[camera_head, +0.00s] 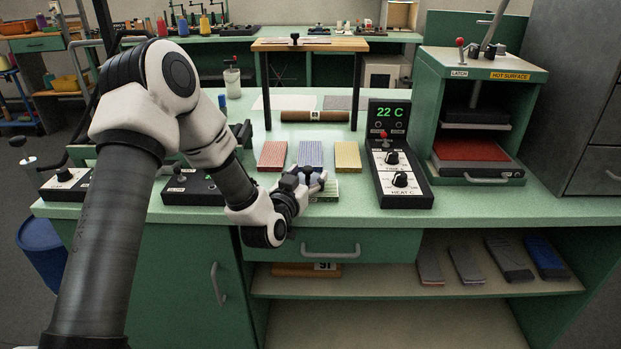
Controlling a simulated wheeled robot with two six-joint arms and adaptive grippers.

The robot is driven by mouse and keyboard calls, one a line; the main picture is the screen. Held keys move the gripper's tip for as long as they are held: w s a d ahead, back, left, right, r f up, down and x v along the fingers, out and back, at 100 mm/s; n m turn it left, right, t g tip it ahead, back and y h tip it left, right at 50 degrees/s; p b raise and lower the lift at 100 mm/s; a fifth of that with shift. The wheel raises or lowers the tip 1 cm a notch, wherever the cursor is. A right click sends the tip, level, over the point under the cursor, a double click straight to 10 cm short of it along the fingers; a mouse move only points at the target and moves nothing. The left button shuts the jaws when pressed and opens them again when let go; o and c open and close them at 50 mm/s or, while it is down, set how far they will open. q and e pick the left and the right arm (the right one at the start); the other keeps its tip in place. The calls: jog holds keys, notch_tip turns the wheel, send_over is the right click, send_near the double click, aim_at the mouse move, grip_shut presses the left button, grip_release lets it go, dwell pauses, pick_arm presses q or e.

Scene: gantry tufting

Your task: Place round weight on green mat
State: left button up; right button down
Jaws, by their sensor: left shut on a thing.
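My left gripper (314,178) reaches in from the left over the front part of the green worktop. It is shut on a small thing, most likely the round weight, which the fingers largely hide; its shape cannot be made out. A pale green striped mat (327,192) lies under and just right of the fingers, partly covered by them. I cannot tell whether the held thing touches the mat. My right gripper is not in view.
Red (272,155), blue (310,152) and yellow (347,155) mats lie in a row behind the gripper. A control box reading 22 C (395,155) stands to the right, then a green press (480,125). A wooden-topped stand (310,44) rises behind. A drawer (330,247) is below the worktop edge.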

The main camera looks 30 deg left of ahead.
pick_arm(q)
jog(key=o, duration=1.7)
jog(key=shift+s+r, duration=0.1)
jog(key=shift+s, duration=0.15)
jog(key=shift+s+r, duration=0.1)
jog(key=shift+s, duration=0.05)
jog(key=f+p+v, duration=0.1)
jog(key=p+v, duration=0.1)
jog(key=v, duration=0.9)
jog(key=s+d+f+m+g+h, duration=0.1)
jog(key=s+d+f+g, duration=0.25)
jog(key=f, duration=0.45)
jog(key=s+d+f+g+h, duration=0.2)
jog(key=s+d+f+g, duration=0.15)
jog(key=f, duration=0.45)
jog(key=s+d+f+m+g+h, duration=0.1)
jog(key=s+d+f+g, duration=0.2)
jog(key=f, duration=0.5)
jog(key=s+f+g, duration=0.2)
jog(key=s, duration=0.3)
jog(key=s+d+f+g, duration=0.1)
jog(key=s+f+g, duration=0.1)
jog(key=s, duration=0.4)
jog(key=s+d+f+g, duration=0.1)
jog(key=s+f+g, duration=0.2)
jog(key=s+f, duration=0.1)
jog(key=shift+s+f, duration=0.2)
jog(key=shift+s, duration=0.55)
